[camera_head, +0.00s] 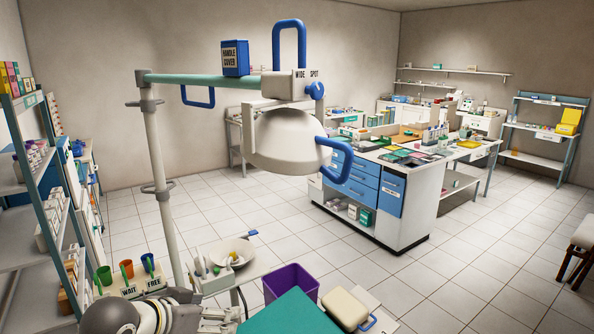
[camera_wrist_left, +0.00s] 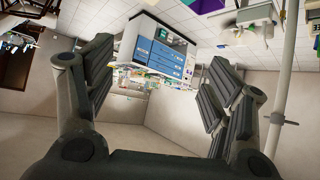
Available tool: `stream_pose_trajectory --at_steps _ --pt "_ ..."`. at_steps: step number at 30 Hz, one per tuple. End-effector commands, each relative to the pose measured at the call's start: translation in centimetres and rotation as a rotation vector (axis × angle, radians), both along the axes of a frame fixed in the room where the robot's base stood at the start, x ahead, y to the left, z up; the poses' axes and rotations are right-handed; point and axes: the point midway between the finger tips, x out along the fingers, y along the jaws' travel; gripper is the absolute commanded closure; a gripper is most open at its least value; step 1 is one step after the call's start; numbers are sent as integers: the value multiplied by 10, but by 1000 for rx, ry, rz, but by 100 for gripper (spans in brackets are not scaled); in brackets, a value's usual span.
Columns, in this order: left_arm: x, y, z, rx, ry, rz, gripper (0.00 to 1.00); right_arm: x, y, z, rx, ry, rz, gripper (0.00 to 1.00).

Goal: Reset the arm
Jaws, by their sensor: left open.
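A dental lamp stands on a pale pole (camera_head: 158,180) left of centre in the head view. Its teal horizontal arm (camera_head: 205,79) runs right to a block marked WIDE and SPOT (camera_head: 290,84). Below the block hangs the white lamp head (camera_head: 285,140) with a blue loop handle (camera_head: 345,165). A blue HANDLE COVER box (camera_head: 235,58) sits on the arm. My left gripper (camera_head: 218,318) is low at the picture's bottom left, below the lamp and apart from it. In the upside-down wrist view its fingers (camera_wrist_left: 160,68) are spread with nothing between them. My right gripper is out of view.
WAIT and FREE holders (camera_head: 142,286) with coloured cups, a bowl (camera_head: 233,253) and a purple bin (camera_head: 290,283) are near my left gripper. Shelves (camera_head: 35,190) line the left. A cabinet island (camera_head: 375,190) stands behind the lamp. Tiled floor at right is mostly clear.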

Motion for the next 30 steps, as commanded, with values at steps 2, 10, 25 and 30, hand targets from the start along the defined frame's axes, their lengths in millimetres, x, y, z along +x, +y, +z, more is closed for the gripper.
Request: stream_pose_trajectory --at_steps 2,10,25,30 --pt "-23 -1 -37 18 57 18 24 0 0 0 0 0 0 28" --pt "-109 6 -130 98 229 94 24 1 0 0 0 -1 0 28" --pt "-272 32 -209 245 508 223 24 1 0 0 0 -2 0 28" --pt "-287 37 -239 273 551 240 24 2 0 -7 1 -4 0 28"
